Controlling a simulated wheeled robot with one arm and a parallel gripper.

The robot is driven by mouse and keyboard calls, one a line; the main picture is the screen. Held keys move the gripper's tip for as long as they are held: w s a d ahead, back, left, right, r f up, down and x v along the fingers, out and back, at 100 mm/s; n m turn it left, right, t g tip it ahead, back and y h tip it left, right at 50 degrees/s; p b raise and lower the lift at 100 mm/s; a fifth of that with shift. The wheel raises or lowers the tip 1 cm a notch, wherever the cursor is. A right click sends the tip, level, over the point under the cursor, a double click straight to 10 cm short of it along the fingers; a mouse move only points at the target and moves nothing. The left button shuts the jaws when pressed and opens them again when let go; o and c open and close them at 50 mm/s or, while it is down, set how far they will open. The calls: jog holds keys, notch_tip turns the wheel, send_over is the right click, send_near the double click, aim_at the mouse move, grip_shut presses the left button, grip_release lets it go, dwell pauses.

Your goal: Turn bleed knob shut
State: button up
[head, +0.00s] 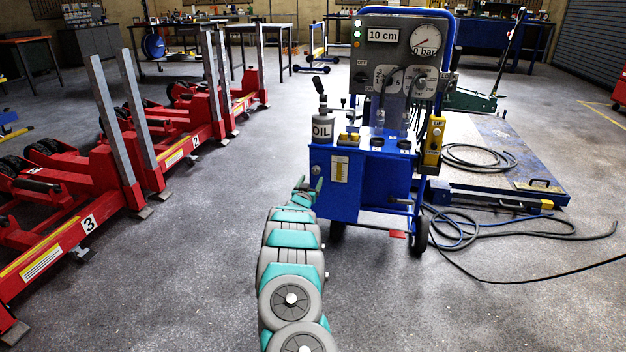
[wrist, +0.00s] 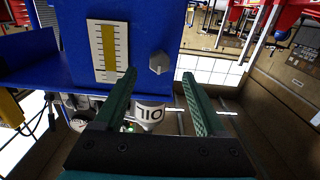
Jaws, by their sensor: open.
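The bleed knob, a small grey knob (wrist: 159,62), sits on the blue front panel of the wheeled pump cart (head: 345,208). In the head view the knob (head: 316,170) is small and shows just above my gripper. My gripper (wrist: 159,74) is open, and its two green fingers point towards the panel. In the wrist view the knob appears between the fingertips, with a clear space on each side. Nothing is held. I cannot tell how far the tips are from the knob, or its turn position.
A yellow level gauge (head: 340,170) is beside the knob. An OIL can (head: 322,128) stands on the cart top. Red jack stands (head: 120,170) line the left floor. Hoses (head: 470,235) lie to the right. The floor between stands and cart is free.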

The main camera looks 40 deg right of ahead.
jog(key=shift+v, duration=0.9)
